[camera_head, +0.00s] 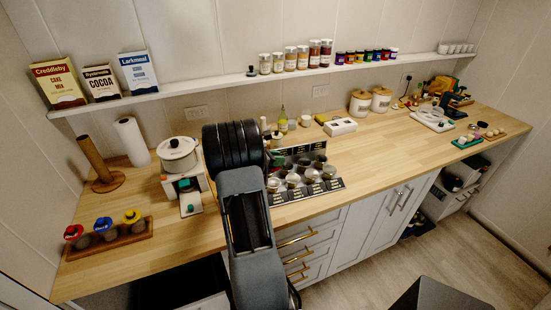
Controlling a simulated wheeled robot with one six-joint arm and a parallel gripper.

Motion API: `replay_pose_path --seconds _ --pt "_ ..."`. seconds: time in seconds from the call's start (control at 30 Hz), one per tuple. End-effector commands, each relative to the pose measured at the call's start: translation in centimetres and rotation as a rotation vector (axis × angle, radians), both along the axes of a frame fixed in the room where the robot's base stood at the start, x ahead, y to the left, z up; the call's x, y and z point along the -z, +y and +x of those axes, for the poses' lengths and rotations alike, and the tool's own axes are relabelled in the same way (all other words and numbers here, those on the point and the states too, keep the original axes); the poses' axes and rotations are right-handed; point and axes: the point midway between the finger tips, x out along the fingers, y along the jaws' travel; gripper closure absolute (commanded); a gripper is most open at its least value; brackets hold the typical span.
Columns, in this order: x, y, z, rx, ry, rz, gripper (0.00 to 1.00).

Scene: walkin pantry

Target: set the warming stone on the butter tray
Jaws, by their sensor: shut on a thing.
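My black arm reaches over the counter. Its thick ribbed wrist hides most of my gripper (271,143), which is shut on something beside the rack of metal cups. The held thing is too hidden to identify, and I cannot make out the warming stone elsewhere. I cannot tell for sure which thing is the butter tray. At the far right end stand a pale board (432,122) with small items, a green tray (467,143) with pale rounded things and a small wooden tray (493,134).
A tiered black rack (324,189) of metal cups stands right of my wrist. A white pot (178,154), paper towel roll (132,141) and wooden jar holder (112,244) are left. A wall shelf (215,85) overhangs the back. Counter right of the rack is largely clear.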

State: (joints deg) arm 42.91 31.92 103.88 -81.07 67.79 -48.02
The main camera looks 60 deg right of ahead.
Motion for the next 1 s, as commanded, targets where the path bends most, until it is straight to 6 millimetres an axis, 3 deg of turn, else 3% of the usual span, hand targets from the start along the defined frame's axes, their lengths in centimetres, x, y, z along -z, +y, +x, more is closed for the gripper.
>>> replay_pose_path --seconds 0.6,1.0 --pt "6.0 0.0 0.1 -0.002 0.0 0.0 1.0" --pt "6.5 0.0 0.1 -0.003 0.0 0.0 1.0"
